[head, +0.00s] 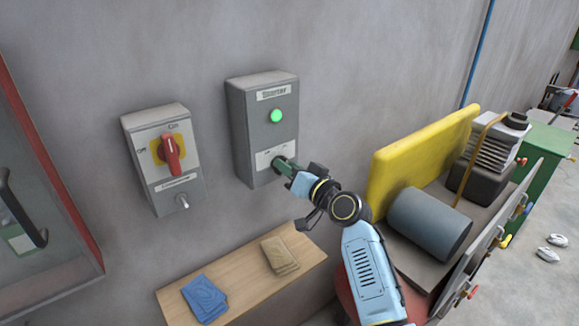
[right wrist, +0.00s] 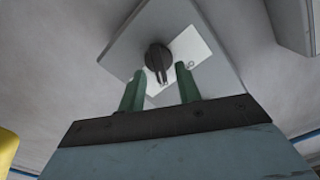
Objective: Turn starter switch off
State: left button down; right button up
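The grey starter box (head: 262,140) is on the wall in the head view, with a "Starter" label and a lit green lamp (head: 275,116). Its switch is hidden by my right gripper (head: 284,163) in that view. In the right wrist view the switch shows as a round black knob (right wrist: 158,56) with a raised grip bar on a white label plate (right wrist: 193,50). My right gripper (right wrist: 160,84) has its green fingers apart, with the knob just past and between their tips. Nothing is held; contact with the knob cannot be told. My left gripper is out of view.
Left of the starter, a disconnect box (head: 160,160) carries a red handle on yellow. Below, a wooden shelf (head: 235,285) holds a blue cloth (head: 204,298) and a tan cloth (head: 280,255). A machine with a grey cylinder (head: 428,222) and yellow guard (head: 420,155) stands right.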

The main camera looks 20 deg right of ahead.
jog(key=shift+w, duration=0.1)
jog(key=shift+c, duration=0.3)
grip_shut()
jog(key=shift+a+n+b, duration=0.2)
jog(key=shift+n+b, duration=0.2)
jog(key=shift+n, duration=2.6)
jog(key=shift+a+n+b, duration=0.2)
jog(key=shift+n+b, duration=0.2)
jog(key=shift+n, duration=2.6)
